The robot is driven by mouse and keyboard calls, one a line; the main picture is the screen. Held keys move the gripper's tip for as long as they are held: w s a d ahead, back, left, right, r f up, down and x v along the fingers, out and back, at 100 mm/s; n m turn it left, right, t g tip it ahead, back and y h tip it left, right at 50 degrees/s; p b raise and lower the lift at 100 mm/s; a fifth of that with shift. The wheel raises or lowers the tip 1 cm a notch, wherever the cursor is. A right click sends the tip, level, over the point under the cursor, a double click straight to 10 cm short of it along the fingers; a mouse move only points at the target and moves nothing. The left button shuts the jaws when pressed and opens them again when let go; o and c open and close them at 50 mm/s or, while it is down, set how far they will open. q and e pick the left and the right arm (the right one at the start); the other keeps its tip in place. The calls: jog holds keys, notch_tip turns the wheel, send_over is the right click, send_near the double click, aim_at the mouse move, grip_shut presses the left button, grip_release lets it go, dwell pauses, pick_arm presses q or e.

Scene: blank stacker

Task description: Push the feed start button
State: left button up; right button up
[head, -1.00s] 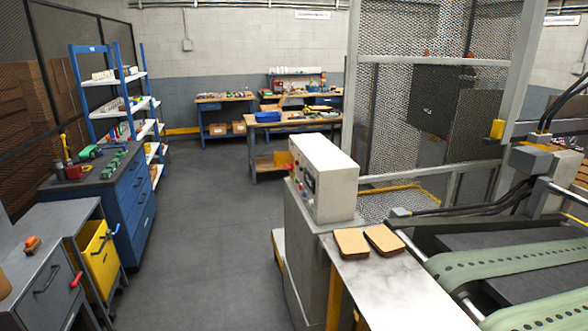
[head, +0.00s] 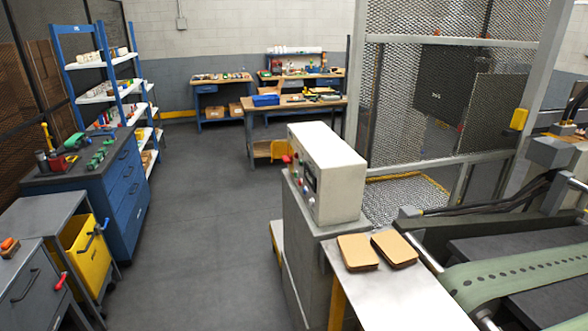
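A pale control box (head: 327,172) stands on a grey cabinet (head: 299,262) in the middle of the head view. Its button panel (head: 303,180) faces left and is seen at a steep angle. Small red and other coloured buttons show on it, but they are too small to tell which one is the feed start button. Neither of my grippers is in view.
Two brown pads (head: 376,251) lie on a metal table (head: 395,298) right of the cabinet. A conveyor with green belts (head: 520,280) is at the right. A blue drawer cabinet (head: 125,195) and shelves stand left. The grey floor (head: 205,215) between is clear.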

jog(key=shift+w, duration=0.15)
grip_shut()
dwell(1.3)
